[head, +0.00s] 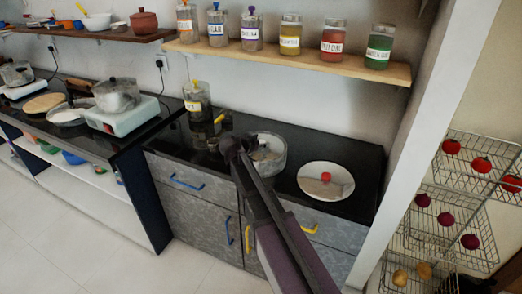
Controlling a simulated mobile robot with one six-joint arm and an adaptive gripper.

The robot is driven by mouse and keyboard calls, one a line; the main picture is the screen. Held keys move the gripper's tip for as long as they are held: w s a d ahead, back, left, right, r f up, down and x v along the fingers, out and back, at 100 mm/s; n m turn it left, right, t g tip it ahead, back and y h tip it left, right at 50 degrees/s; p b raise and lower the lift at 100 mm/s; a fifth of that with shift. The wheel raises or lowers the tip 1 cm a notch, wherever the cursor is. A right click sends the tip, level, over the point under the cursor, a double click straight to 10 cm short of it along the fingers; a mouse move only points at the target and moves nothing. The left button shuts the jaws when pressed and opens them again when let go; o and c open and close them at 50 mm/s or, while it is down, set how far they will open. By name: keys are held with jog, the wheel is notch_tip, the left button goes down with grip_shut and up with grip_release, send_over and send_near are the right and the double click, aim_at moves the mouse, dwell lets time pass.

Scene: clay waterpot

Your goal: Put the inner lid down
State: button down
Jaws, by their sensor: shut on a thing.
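My gripper (232,146) is dark and reaches over the black counter from the lower right. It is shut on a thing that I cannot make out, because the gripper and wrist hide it. I cannot clearly identify the inner lid in this view. A grey metal pot (279,165) stands just right of my gripper, partly covered by my arm. A pale round lid (340,184) with a red knob lies on the counter right of the pot. A small yellow thing (219,118) shows just behind my gripper.
A glass jar (197,103) stands at the back of the black counter (345,150). A wall shelf (310,62) with several labelled jars hangs above. A white pillar (420,120) and wire baskets (455,200) bound the right. Bare counter shows behind the round lid.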

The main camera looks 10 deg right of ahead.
jog(key=shift+f+b, duration=0.6)
jog(key=shift+f, duration=0.35)
jog(key=shift+f, duration=0.15)
jog(key=shift+c, duration=1.1)
grip_release()
jog(key=p+v, duration=0.5)
jog(key=v, duration=0.9)
jog(key=shift+a+f, duration=0.2)
jog(key=shift+w, duration=0.1)
